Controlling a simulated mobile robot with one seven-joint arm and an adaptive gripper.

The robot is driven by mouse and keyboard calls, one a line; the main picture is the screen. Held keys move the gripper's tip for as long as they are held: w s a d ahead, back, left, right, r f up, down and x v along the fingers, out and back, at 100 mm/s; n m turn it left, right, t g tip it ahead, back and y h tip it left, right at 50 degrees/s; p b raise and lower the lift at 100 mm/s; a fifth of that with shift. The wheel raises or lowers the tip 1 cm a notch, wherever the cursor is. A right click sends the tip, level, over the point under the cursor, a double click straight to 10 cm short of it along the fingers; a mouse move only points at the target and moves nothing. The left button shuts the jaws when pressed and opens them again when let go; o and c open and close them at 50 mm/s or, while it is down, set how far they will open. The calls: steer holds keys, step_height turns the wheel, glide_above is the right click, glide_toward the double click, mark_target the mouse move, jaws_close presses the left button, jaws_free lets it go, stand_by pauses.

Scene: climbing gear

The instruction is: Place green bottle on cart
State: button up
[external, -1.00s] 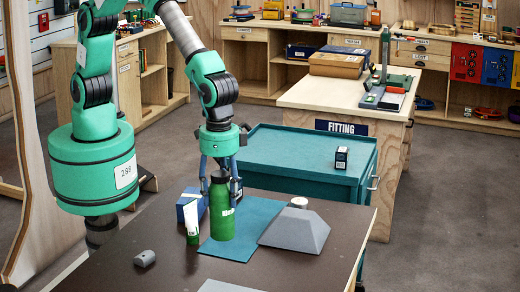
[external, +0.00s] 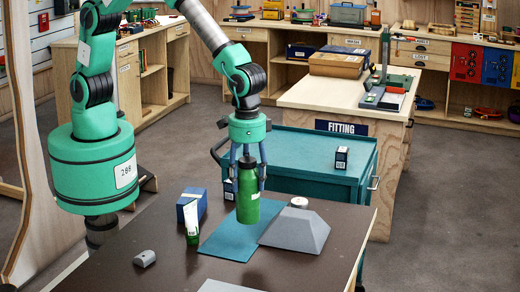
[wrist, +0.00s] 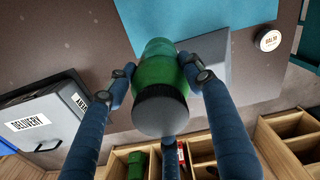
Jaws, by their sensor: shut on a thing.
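The green bottle (external: 248,197) has a dark cap and a pale label. My gripper (external: 249,176) is shut on its upper part and holds it upright above the blue mat (external: 215,240) on the dark table. The wrist view also shows the green bottle (wrist: 158,65) between the blue fingers of my gripper (wrist: 163,78), with its dark cap toward the camera. The teal cart (external: 330,185) stands behind the table, to the right of the bottle, and its top is mostly bare.
A small dark box (external: 341,158) stands on the cart's right part. A blue box (external: 191,204) and a green-and-white tube (external: 192,228) stand to the left.

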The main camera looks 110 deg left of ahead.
steer(key=s+a+n, duration=0.2)
steer(key=a+n, duration=0.1)
steer(key=a, duration=1.1)
steer(key=s+a+n+p, duration=0.1)
steer(key=a+n, duration=0.2)
steer(key=a, duration=1)
steer(key=s+a+n, duration=0.2)
steer(key=a+n, duration=0.1)
steer(key=a, duration=1.1)
steer(key=s+a+n, duration=0.9)
steer(key=s+a, duration=1.6)
steer(key=a, duration=0.3)
steer(key=shift+s+f+p, duration=0.3)
steer(key=shift+p, duration=0.15)
steer(key=shift+a, duration=0.1)
steer(key=w+a+f, duration=0.1)
steer(key=w+a, duration=0.9)
steer(key=a, duration=0.2)
steer(key=shift+a+f, duration=0.2)
steer(key=shift+a, duration=0.05)
